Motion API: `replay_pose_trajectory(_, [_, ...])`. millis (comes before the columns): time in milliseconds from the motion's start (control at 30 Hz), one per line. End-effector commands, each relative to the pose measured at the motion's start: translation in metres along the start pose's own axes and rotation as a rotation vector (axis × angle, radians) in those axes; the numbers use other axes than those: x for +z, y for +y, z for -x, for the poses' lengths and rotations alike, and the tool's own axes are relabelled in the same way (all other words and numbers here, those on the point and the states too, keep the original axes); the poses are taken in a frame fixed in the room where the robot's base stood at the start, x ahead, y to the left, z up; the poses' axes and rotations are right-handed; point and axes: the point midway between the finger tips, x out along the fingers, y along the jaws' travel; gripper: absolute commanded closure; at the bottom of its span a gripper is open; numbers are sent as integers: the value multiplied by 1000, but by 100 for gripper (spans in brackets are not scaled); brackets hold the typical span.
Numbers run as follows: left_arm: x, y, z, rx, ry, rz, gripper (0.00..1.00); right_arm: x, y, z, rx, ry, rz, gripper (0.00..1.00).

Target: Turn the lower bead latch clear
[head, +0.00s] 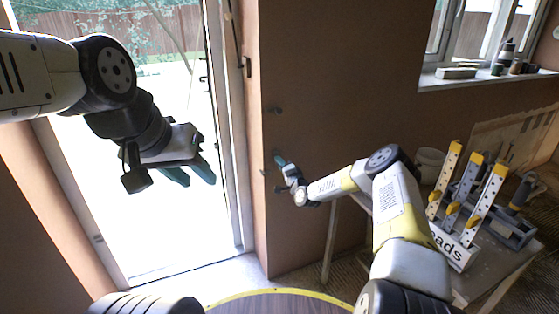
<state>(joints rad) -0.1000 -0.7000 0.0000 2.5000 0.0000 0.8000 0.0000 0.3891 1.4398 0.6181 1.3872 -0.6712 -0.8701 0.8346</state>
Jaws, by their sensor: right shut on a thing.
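My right gripper (280,161) reaches to the brown plaster wall beside the door opening. Its teal fingertips are at the wall near the corner, shut on a small part that I take to be the lower bead latch, mostly hidden by the fingers. A small dark piece (264,172) shows at the corner edge just left of the fingers. Another small dark latch (273,109) sits higher on the same wall, apart from the gripper. How far the lower latch is turned cannot be told. My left gripper (188,172) is raised in front of the bright doorway, open and empty.
A window sill (480,78) with small items is behind. The doorway floor is clear.

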Motion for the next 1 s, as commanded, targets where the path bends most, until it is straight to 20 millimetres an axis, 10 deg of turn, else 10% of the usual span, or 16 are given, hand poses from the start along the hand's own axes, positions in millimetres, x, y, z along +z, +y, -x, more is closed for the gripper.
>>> replay_pose_trajectory(667, [0,0,0,0,0,0,64,2,3,1,5,-3,-60,100])
replay_pose_trajectory(700, [0,0,0,0,0,0,64,2,3,1,5,-3,-60,70])
replay_pose_trajectory(767, [0,0,0,0,0,0,64,1,2,1,4,-2,-60,58])
replay_pose_trajectory(1000, [0,0,0,0,0,0,64,1,1,0,2,-1,-58,54])
